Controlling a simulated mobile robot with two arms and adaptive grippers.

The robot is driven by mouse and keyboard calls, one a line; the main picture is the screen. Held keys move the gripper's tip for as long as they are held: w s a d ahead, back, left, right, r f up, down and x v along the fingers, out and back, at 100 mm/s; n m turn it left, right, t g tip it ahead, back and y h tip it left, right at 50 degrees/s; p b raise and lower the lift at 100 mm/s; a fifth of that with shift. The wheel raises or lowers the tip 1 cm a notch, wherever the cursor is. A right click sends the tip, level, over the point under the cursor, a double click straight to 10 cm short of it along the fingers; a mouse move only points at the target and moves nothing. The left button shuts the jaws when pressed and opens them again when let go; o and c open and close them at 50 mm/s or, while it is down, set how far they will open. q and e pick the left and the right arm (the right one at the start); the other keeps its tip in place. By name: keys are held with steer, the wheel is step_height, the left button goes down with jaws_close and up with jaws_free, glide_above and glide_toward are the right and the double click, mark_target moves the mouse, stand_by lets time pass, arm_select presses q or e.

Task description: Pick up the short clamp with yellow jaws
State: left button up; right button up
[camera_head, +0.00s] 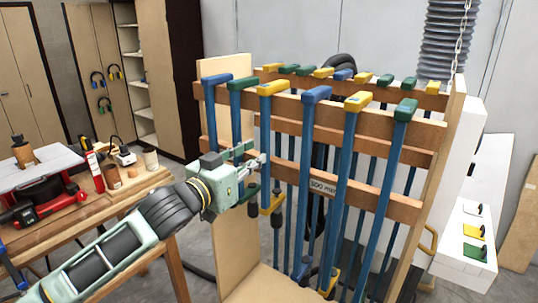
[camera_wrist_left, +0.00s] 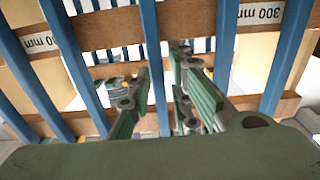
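The short clamp with yellow jaws (camera_head: 272,88) hangs in the front row of the wooden rack. Its fixed yellow jaw is at the top, its blue bar runs down, and a yellow lower jaw (camera_head: 272,205) with a dark handle shows below. My left gripper (camera_head: 252,160) is at the front of the rack beside this clamp's bar, between its upper and lower jaws. In the left wrist view the gripper (camera_wrist_left: 165,95) is open, its green-padded fingers apart. A blue bar (camera_wrist_left: 156,60) shows between them; I cannot tell whether they touch it. My right gripper is not in view.
Clamps with blue (camera_head: 316,94) and green (camera_head: 242,84) jaws hang close on either side. The rack's wooden rails (camera_head: 385,122) cross behind the bars. A workbench (camera_head: 85,215) with tools stands left, and white drawers (camera_head: 465,250) stand right.

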mark_target(262, 151)
arm_select(q)
steer(key=p+x, duration=0.1)
steer(key=x, duration=0.2)
steer(key=shift+w+d, duration=0.15)
steer(key=shift+d, duration=0.15)
steer(key=shift+r, duration=0.1)
steer(key=shift+c, duration=0.6)
jaws_close()
steer(key=shift+r, duration=0.15)
steer(key=shift+r, duration=0.1)
